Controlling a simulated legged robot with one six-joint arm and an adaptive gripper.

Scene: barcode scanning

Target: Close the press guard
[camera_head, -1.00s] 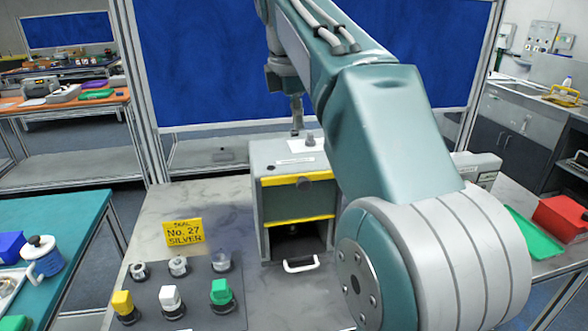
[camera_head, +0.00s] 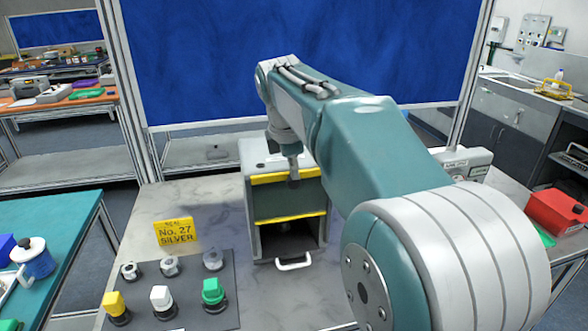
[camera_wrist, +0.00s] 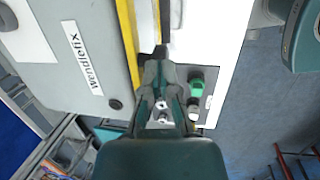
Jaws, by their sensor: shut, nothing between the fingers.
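The press (camera_head: 262,158) is a grey box on the bench in the head view. Its guard (camera_head: 290,200) is a grey-green panel between two yellow strips on the front, with a dark opening below it. My gripper (camera_head: 293,182) points down at the upper yellow strip, shut and empty. It hides the dark knob on the guard; I cannot tell whether it touches. In the wrist view my gripper (camera_wrist: 162,62) is beside the yellow strip (camera_wrist: 129,40), with the labelled press top (camera_wrist: 60,50) to the left.
A white handle (camera_head: 293,263) sticks out below the opening. A plate (camera_head: 185,290) with several coloured buttons and knobs lies front left. A yellow sign (camera_head: 176,232) stands behind it. A red bin (camera_head: 556,212) is far right.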

